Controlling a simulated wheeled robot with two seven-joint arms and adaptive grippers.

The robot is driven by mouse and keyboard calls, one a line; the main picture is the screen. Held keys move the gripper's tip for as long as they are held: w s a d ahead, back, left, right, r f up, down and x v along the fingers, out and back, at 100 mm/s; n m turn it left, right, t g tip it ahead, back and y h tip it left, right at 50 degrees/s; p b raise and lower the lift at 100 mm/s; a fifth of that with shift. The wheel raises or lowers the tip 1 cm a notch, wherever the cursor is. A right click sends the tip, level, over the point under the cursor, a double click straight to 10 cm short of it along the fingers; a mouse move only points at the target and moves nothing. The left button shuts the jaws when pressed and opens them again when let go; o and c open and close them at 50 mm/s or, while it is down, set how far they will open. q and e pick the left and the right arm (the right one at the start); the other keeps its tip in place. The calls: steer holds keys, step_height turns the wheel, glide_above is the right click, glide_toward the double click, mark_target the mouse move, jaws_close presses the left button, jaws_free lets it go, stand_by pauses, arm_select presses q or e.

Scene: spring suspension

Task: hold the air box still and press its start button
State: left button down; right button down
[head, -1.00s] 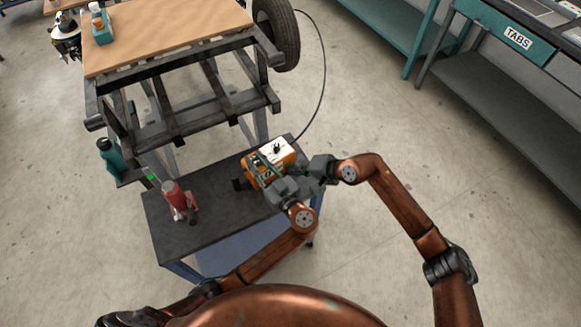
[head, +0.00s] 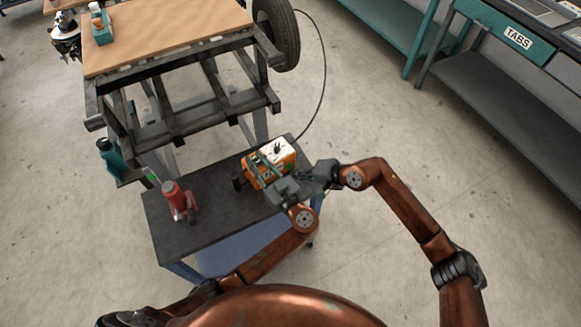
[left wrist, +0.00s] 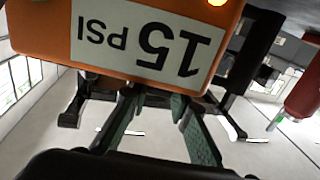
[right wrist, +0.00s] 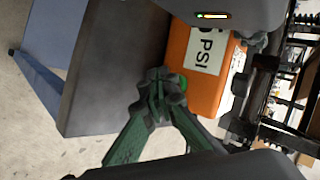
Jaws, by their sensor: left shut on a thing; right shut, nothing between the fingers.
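The orange air box (head: 285,157) stands on the dark cart top, with a white upper panel. Its label reads 15 PSI, upside down in the left wrist view (left wrist: 145,38). My left gripper (head: 264,166) reaches over the near side of the box and is shut on it; the exact grip is hard to see. Its fingers show below the label in the left wrist view. My right gripper (right wrist: 162,88) is shut and empty near the front of the box.
A red bottle jack (head: 176,197) stands left on the cart top (head: 215,207). A wheeled frame with a wooden board (head: 165,38) and a tyre (head: 277,32) is behind. A black hose (head: 322,85) runs from the tyre towards the box. Floor right of the cart is clear.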

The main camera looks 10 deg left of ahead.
steer(key=shift+s+d, duration=1.7)
steer(key=shift+d, duration=0.15)
arm_select(q)
steer(key=c, duration=1.7)
jaws_free()
